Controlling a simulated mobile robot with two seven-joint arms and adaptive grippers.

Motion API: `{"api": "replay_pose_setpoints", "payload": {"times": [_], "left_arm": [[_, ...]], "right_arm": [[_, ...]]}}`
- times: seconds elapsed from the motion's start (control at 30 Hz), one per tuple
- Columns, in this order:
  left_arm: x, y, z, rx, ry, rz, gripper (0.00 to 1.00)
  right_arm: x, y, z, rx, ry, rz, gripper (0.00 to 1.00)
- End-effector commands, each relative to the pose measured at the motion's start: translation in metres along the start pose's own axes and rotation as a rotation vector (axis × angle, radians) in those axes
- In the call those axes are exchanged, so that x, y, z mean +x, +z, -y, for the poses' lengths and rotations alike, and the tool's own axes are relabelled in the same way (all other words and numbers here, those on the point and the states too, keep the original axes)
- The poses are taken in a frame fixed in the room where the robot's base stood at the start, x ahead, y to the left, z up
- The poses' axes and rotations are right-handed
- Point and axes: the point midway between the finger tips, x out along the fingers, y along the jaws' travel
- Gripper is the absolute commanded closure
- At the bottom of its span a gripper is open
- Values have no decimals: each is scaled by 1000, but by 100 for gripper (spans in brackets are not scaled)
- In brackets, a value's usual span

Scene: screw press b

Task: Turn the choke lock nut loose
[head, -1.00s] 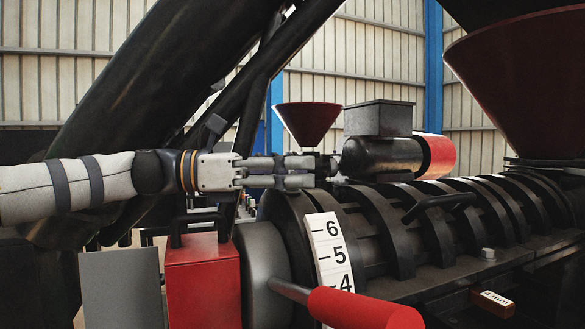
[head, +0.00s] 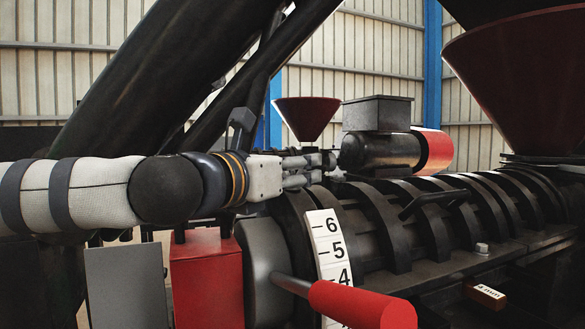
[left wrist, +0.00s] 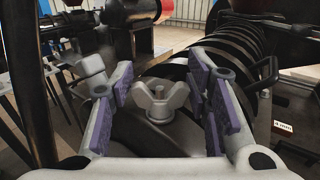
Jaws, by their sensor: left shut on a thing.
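The choke lock nut is a grey wing nut (left wrist: 160,103) on top of the dark press body, in the middle of the left wrist view. My left gripper (left wrist: 162,95) has its purple-padded fingers on either side of the nut, shut on its two wings. In the head view my left gripper (head: 322,168) reaches in from the left above the front end of the ribbed barrel. The fingers largely hide the nut there. My right gripper is in neither view.
The ribbed press barrel (head: 420,215) runs to the right, with a black handle (head: 432,200) on top. A motor (head: 380,152) and a small red funnel (head: 306,115) stand behind. A number scale (head: 332,250) and a red-gripped lever (head: 360,305) are in front. A large hopper (head: 520,90) hangs at right.

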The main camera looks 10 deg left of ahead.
Motion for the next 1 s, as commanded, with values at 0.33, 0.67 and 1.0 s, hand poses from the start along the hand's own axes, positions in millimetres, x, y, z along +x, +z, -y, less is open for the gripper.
{"api": "replay_pose_setpoints", "payload": {"times": [0.33,0.67,1.0], "left_arm": [[0,1,2,3,201,0,84],[0,1,0,0,280,1,84],[0,1,-1,0,287,1,84]], "right_arm": [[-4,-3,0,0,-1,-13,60],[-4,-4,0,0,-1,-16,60],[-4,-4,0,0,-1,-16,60]]}}
